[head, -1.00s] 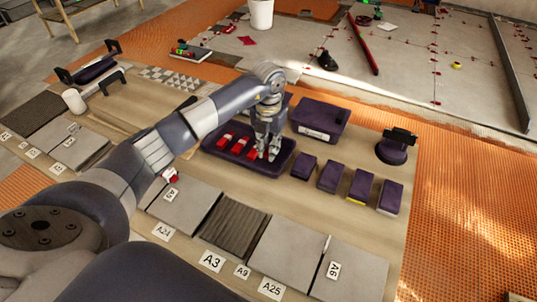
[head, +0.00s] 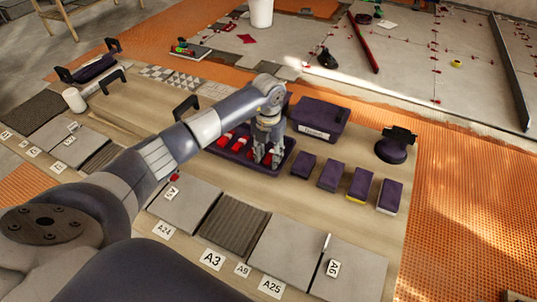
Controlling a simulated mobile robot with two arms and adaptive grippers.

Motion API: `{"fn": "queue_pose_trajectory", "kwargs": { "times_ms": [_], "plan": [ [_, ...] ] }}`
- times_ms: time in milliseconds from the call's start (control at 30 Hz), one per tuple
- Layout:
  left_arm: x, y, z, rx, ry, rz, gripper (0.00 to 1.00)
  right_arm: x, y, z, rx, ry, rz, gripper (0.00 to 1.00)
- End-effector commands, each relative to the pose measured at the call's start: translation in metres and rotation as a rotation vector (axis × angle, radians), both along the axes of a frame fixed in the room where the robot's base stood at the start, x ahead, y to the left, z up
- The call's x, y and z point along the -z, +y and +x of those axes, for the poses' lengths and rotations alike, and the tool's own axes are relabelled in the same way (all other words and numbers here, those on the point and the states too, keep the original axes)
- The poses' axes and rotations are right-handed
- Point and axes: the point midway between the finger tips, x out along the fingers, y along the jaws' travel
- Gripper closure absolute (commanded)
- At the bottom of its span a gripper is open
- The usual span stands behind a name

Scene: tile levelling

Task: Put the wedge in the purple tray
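The purple tray (head: 285,166) lies on the board in mid-view. Red wedges (head: 226,139) lie in its left part, partly hidden behind my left arm. My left gripper (head: 267,161) points down over the right part of the tray. Its fingers look spread, with a red wedge (head: 267,158) low between them; the exact contact is too small to tell. Another small red piece (head: 174,177) lies on the board left of the tray, partly covered by my arm. My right gripper is not in view.
Grey tiles (head: 287,250) with labels lie in front.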

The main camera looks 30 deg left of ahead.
Motion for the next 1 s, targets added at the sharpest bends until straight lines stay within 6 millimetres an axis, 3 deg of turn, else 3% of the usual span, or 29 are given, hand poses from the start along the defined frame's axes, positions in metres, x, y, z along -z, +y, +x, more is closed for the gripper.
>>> {"fn": "queue_pose_trajectory", "kwargs": {
  "times_ms": [233, 700, 1000],
  "plan": [
    [-0.016, 0.0, 0.001, 0.001, -0.004, -0.001, 0.63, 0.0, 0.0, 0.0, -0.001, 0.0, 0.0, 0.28],
    [-0.108, 0.001, 0.001, -0.001, -0.005, 0.0, 0.63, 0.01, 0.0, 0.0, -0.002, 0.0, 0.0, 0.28],
    [-0.124, 0.0, 0.0, 0.0, 0.0, 0.0, 0.63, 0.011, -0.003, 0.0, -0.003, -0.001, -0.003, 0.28]
  ]
}}
